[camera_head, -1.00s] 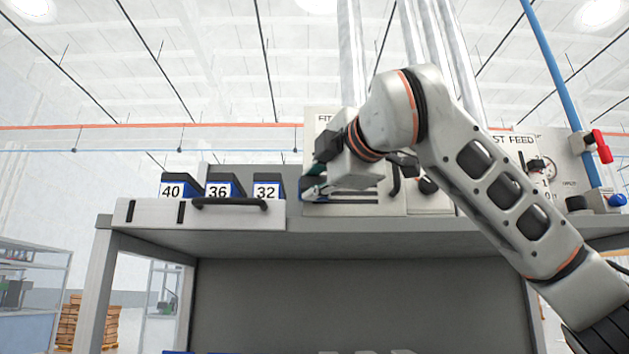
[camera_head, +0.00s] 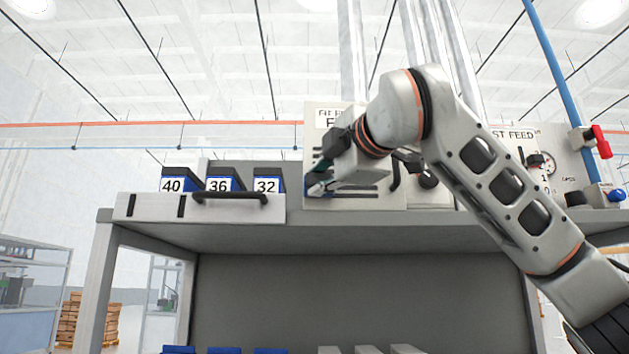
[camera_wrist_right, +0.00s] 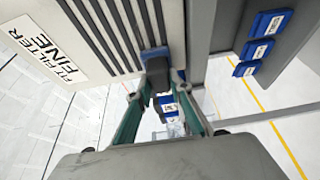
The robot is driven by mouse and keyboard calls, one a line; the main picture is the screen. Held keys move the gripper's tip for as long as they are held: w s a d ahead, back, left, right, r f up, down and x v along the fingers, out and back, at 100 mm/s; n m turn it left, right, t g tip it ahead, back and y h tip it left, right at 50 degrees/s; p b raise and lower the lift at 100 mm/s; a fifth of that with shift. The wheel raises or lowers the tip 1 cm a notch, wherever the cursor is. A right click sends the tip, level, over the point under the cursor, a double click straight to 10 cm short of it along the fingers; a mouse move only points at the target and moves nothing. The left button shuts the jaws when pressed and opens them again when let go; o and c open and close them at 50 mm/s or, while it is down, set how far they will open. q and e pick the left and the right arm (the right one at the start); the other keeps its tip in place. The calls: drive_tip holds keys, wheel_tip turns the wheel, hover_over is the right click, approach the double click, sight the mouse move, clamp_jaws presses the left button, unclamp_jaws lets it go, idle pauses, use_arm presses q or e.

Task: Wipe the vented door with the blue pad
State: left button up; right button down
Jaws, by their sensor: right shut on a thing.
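The vented door (camera_head: 322,112) is a pale panel with dark slots, on the bench top at centre. In the right wrist view it fills the upper left as a slotted panel (camera_wrist_right: 90,15) labelled FILTER FINE. My right gripper (camera_head: 318,178) is in front of the door's lower left, hiding part of the slots. In the right wrist view its fingers (camera_wrist_right: 162,88) are shut on the blue pad (camera_wrist_right: 154,57), which lies over the slots' right end; contact is hard to judge. My left gripper is out of view.
A gauge panel with a red lever (camera_head: 601,142) is at right. The space above the bins is clear.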

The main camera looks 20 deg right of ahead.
drive_tip(key=shift+s+d+b, duration=0.25)
drive_tip(key=shift+d+b, duration=0.1)
drive_tip(key=shift+d, duration=0.65)
drive_tip(key=shift+s+d+b, duration=0.3)
drive_tip(key=shift+d+b, duration=0.1)
drive_tip(key=shift+d, duration=0.65)
drive_tip(key=shift+s+d+b, duration=0.25)
drive_tip(key=shift+d+b, duration=0.1)
drive_tip(key=shift+d, duration=0.65)
drive_tip(key=shift+a, duration=0.15)
drive_tip(key=shift+w+a, duration=0.35)
drive_tip(key=shift+a, duration=0.8)
drive_tip(key=shift+w+a, duration=0.35)
drive_tip(key=shift+a, duration=0.75)
drive_tip(key=shift+w+a, duration=0.35)
drive_tip(key=shift+a, duration=0.8)
